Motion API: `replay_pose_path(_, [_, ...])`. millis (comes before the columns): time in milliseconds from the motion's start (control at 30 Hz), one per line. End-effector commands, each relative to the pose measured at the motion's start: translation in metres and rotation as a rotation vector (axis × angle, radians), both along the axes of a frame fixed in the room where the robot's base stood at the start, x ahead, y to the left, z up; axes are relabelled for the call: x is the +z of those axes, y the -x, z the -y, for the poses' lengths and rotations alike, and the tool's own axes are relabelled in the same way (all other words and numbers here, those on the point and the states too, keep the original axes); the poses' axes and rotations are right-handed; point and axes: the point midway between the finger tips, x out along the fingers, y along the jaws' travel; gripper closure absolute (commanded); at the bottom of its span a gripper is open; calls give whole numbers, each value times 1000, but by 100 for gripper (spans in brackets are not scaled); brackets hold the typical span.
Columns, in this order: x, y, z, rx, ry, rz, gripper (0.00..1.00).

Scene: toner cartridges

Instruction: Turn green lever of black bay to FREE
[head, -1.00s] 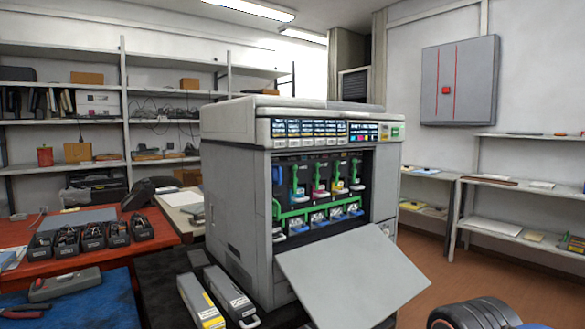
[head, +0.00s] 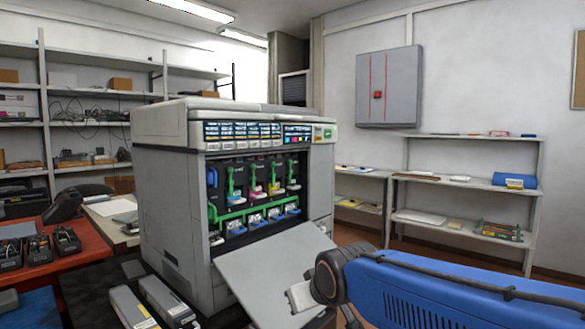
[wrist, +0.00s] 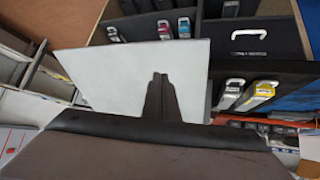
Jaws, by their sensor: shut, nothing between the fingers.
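The grey printer (head: 165,190) stands centre left in the head view, its front open. Inside is a row of upright bay levers, several of them green, such as one green lever (head: 231,182). A green horizontal bar (head: 236,213) runs below them. I cannot tell which bay is black or how its lever is set. My gripper (wrist: 160,78) is shut and empty in the wrist view, in front of a pale flat panel (wrist: 100,68). In the head view my blue arm is at lower right, apart from the levers.
The printer's front flap (head: 270,268) hangs open, sloping forward below the bays. Grey cartridges (head: 168,303) lie on the dark surface at its left. A red table (head: 75,218) with black containers is farther left. Shelves (head: 470,180) stand along the right wall.

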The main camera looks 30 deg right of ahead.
Motion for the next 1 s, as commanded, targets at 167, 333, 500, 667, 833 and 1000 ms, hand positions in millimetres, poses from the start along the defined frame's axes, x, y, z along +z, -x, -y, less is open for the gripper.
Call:
replay_pose_path(167, [70,-97,43,-30,84,272,100])
replay_pose_path(333, [139,-169,85,-48,182,529,100])
replay_pose_path(500, [195,-214,119,-54,273,739,100])
replay_pose_path(667, [226,-233,138,-56,329,860,100])
replay_pose_path(833, [237,-239,144,-55,349,904,100])
replay_pose_path(1000, [238,-239,143,-55,350,907,100])
